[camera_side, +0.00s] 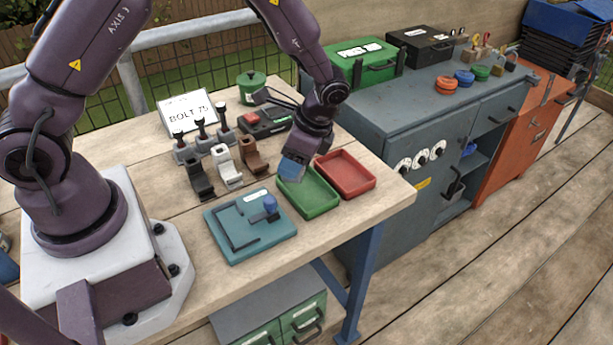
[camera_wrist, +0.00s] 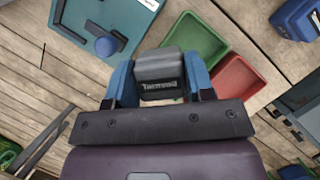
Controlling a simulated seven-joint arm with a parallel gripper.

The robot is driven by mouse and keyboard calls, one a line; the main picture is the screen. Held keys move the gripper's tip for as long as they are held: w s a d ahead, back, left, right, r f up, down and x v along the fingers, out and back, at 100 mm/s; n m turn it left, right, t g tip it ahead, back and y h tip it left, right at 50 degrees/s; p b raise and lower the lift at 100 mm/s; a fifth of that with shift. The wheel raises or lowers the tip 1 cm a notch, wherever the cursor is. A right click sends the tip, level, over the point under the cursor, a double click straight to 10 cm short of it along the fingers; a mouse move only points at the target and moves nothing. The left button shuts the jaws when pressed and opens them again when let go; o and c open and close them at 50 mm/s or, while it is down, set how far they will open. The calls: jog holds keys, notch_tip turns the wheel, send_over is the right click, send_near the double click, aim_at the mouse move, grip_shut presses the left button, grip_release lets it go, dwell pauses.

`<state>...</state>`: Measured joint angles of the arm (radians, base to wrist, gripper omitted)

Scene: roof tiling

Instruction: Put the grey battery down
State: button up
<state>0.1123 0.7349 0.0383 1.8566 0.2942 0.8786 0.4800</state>
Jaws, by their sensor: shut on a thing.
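In the side view a blue finger hides most or all of the battery. The green tray (camera_side: 309,203) looks empty, and it also shows beyond the battery in the wrist view (camera_wrist: 197,38). Whether the battery is over its rim or beside it, I cannot tell.
An empty red tray (camera_side: 346,178) adjoins the green one. A teal plate (camera_side: 238,246) with a blue knob (camera_side: 270,203) lies to its left. Black (camera_side: 200,181), white (camera_side: 227,168) and brown (camera_side: 253,156) holders, a sign reading "BOLT 75" (camera_side: 188,112) and a green pot (camera_side: 251,88) stand farther back.

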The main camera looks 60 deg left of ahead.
jog(key=w+f, duration=0.3)
jog(key=shift+f, duration=1.85)
jog(key=o, duration=0.8)
jog(key=shift+f, duration=0.15)
jog(key=shift+o, duration=0.2)
